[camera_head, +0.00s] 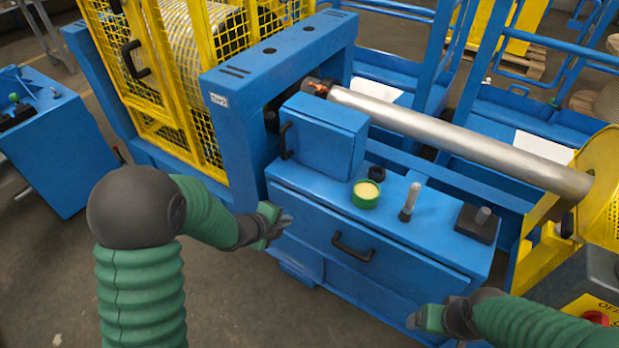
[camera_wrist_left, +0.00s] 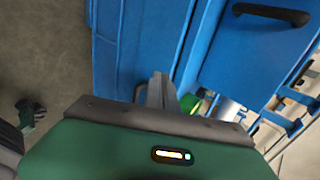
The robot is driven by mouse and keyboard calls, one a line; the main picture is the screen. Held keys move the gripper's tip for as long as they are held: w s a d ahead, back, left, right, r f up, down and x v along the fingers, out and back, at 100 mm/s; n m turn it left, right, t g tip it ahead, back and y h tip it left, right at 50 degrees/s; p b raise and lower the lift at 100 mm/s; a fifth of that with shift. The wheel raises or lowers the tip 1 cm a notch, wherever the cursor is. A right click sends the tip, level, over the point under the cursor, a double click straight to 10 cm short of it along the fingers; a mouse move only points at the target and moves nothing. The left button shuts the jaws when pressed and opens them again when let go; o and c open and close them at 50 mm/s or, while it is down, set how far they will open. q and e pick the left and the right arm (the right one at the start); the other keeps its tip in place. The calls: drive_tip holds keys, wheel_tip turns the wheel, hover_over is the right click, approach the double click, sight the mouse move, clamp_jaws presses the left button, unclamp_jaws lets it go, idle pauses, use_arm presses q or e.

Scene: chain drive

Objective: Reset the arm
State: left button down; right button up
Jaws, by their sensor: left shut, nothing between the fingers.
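My left arm comes in from the left, bent at a dark joint, with green ribbed sleeves. Its left gripper (camera_head: 284,224) hangs in front of the blue cabinet's left side, below the small blue box, and is shut and empty. In the left wrist view its closed grey fingers (camera_wrist_left: 158,90) point at the blue machine's face. My right gripper (camera_head: 412,320) is low at the right, in front of the cabinet, and seems to hold nothing. Its fingertips are too small to tell whether they are open.
A long steel roller (camera_head: 450,134) spans behind. A yellow mesh guard (camera_head: 150,75) stands left. An emergency-stop box (camera_head: 590,285) is at the right.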

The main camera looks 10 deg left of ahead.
use_arm(q)
drive_tip(key=s+r+n+g+y, duration=0.3)
drive_tip(key=s+n+g, duration=0.3)
drive_tip(key=s+n, duration=1.5)
wheel_tip(320, 180, up, 17)
drive_tip(key=n+p, duration=0.1)
drive_tip(key=p, duration=1.6)
drive_tip(key=shift+a, duration=0.35)
